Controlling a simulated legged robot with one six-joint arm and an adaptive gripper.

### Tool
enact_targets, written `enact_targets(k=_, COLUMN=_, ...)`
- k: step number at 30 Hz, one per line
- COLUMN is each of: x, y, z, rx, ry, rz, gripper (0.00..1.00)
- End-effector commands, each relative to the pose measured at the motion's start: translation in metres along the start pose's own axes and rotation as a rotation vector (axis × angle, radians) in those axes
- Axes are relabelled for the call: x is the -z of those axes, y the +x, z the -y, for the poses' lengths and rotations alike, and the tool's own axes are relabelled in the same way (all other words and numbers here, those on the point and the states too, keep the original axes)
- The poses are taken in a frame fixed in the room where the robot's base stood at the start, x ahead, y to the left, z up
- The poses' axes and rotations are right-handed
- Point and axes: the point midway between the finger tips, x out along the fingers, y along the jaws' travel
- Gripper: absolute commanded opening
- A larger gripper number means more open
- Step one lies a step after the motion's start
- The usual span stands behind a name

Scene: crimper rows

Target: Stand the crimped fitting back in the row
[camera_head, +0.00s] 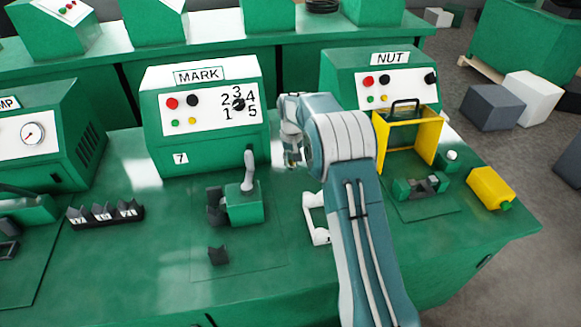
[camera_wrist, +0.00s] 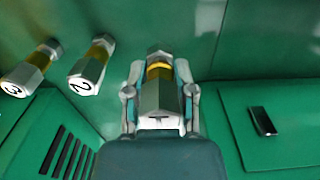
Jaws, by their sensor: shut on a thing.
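In the wrist view my gripper (camera_wrist: 159,72) is shut on a fitting (camera_wrist: 160,97), with one finger on each side of it. The fitting has silver hexagonal ends, a yellow band and a dark mark on its near end face, which I cannot read surely. Two similar fittings stand in a row to its left: one marked 2 (camera_wrist: 87,72) and one marked 3 (camera_wrist: 31,68). The held fitting is roughly in line with them; I cannot tell whether it touches the surface below. In the head view my gripper (camera_head: 293,157) is between the MARK and NUT machines, and my arm hides most of the row area.
The MARK machine (camera_head: 203,140) stands left of my gripper, with a lever press (camera_head: 243,203) in front. The NUT machine (camera_head: 345,75) and a yellow guard frame (camera_head: 437,137) stand to the right. A white bracket (camera_head: 316,218) lies close beside my arm.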

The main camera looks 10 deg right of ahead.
Motion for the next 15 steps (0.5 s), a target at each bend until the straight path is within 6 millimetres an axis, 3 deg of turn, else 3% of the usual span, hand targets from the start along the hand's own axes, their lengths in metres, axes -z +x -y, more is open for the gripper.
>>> enact_targets(k=9, x=0.004, y=0.036, z=0.003, rx=0.000, ry=0.000, rz=0.003, gripper=0.00)
enact_targets(k=15, x=0.005, y=0.037, z=0.003, rx=0.000, ry=0.000, rz=0.000, gripper=0.00)
